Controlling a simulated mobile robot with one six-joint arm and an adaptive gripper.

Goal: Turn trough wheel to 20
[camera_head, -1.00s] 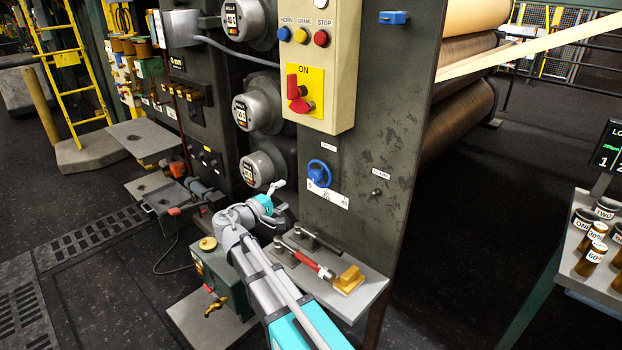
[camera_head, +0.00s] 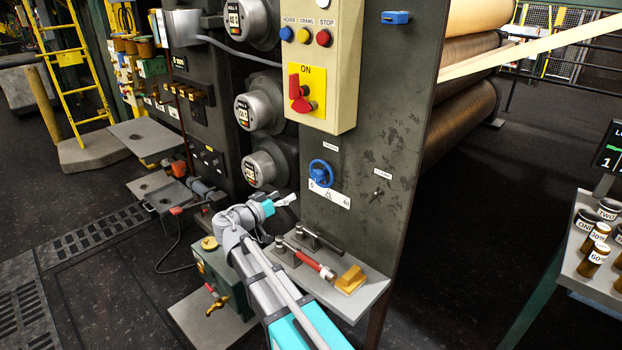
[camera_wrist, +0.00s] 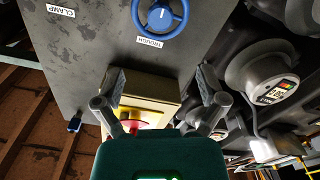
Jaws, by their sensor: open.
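The blue trough wheel (camera_head: 321,173) is on the dark upright panel, above a white scale strip (camera_head: 329,194) with small numbers. I cannot read its setting surely. In the wrist view the wheel (camera_wrist: 160,14) is at the top edge, partly cut off, with a white mark on its hub and the TROUGH label (camera_wrist: 150,42) beside it. My gripper (camera_head: 287,200) is left of and a little below the wheel in the head view, apart from it. In the wrist view its fingers (camera_wrist: 163,85) are spread and empty, with the wheel beyond them.
A control box (camera_head: 325,60) with buttons and a red switch juts out above the wheel. A clamp knob (camera_head: 377,194) is to its right. Round gauges (camera_head: 264,165) protrude at left. A shelf (camera_head: 375,290) below holds a red-handled tool and a yellow block (camera_head: 350,280).

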